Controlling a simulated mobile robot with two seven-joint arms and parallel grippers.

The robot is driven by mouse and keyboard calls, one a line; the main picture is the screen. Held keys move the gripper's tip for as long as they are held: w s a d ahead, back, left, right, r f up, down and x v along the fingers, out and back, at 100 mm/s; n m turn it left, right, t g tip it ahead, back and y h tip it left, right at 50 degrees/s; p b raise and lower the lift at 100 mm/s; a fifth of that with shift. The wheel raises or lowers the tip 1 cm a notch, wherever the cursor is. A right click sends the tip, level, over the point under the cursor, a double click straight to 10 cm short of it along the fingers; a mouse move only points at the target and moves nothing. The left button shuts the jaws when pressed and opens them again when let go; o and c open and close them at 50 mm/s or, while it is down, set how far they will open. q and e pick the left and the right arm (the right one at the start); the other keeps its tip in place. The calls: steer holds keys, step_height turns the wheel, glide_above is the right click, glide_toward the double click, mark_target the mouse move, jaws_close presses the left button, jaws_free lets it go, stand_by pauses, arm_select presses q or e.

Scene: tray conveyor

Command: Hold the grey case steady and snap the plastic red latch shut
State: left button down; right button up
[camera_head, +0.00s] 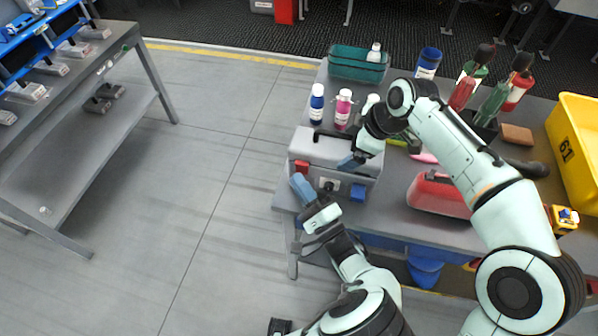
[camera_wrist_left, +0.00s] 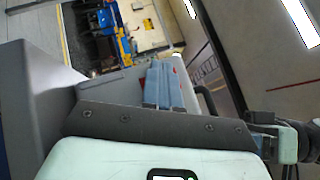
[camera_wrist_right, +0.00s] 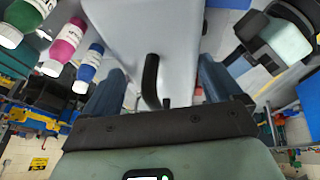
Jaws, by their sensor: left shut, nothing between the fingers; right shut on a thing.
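The grey case (camera_head: 325,149) stands on the grey table, its dark handle on top; the handle also shows in the right wrist view (camera_wrist_right: 150,82). The red latch (camera_head: 301,166) is on the case's front, at the left. A blue latch (camera_head: 358,192) is at the front right. My right gripper (camera_head: 350,163) is shut on the case, its fingers on either side of the body in the right wrist view. My left gripper (camera_head: 297,180) is shut and empty, fingertips just in front of and below the red latch. Whether they touch it is unclear.
White-capped blue (camera_head: 316,104) and pink (camera_head: 343,108) bottles stand behind the case. A teal bin (camera_head: 345,64) is at the back. The floor left of the table is clear.

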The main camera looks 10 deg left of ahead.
arm_select(q)
steer(key=shift+s+f, duration=0.5)
steer(key=shift+s, duration=0.3)
arm_select(e)
steer(key=shift+f, duration=0.1)
arm_select(q)
steer(key=s+f, duration=0.1)
steer(key=s, duration=0.2)
steer(key=s+f, duration=0.1)
steer(key=shift+s+f, duration=0.15)
steer(key=shift+f, duration=0.15)
steer(key=shift+a, duration=0.1)
arm_select(e)
steer(key=o, duration=1.7)
steer(key=shift+o, duration=0.2)
steer(key=shift+w, duration=0.1)
